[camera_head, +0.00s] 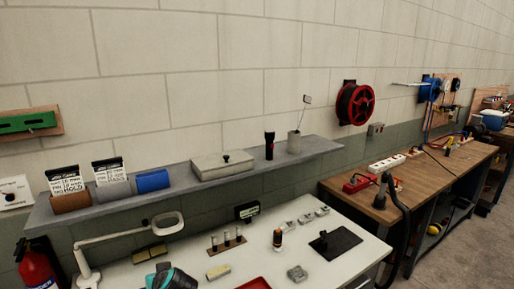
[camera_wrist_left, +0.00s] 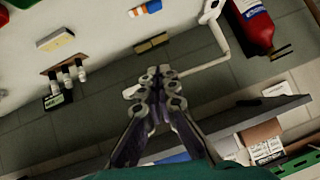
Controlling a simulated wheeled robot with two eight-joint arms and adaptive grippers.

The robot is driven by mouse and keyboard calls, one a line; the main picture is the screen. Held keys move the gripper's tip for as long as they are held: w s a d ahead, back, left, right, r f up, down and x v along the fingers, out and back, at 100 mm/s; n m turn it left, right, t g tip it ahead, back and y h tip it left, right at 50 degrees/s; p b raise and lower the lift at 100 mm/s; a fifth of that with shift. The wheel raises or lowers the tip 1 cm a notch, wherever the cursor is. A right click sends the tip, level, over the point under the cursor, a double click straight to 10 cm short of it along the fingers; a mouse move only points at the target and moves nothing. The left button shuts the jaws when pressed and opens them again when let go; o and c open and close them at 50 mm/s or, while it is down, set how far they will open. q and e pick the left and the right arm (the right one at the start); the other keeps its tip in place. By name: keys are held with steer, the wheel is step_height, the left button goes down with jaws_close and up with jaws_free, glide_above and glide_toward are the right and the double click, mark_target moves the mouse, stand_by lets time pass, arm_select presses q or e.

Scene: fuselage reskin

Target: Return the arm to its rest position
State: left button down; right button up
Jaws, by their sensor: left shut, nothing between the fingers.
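My left gripper (camera_wrist_left: 160,75) shows in the left wrist view, its dark fingers pointing up the picture with their tips together. Nothing is between them. It hangs in the air, apart from the shelf (camera_wrist_left: 290,104) and the white table (camera_wrist_left: 60,18), which appear upside down there. In the head view, a teal and dark part at the bottom edge looks like part of my left arm; the fingers cannot be made out there. My right gripper is in neither view.
The grey wall shelf (camera_head: 210,181) holds bins, a metal box (camera_head: 222,165), a flashlight (camera_head: 269,145) and a cup. Below it, the white table (camera_head: 330,222) carries a magnifier lamp (camera_head: 130,234) and small parts. A fire extinguisher (camera_head: 38,268) stands left; a wooden workbench (camera_head: 430,178) stands right.

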arm_select(q)
steer(key=s+d+f+m+h, duration=0.2)
steer(key=s+d, duration=0.3)
steer(key=s, duration=0.4)
steer(key=s+d+f+m+g+h, duration=0.1)
steer(key=s+d+f+m+h, duration=0.2)
steer(key=s, duration=0.7)
steer(key=shift+d+h, duration=0.9)
steer(key=shift+d, duration=0.35)
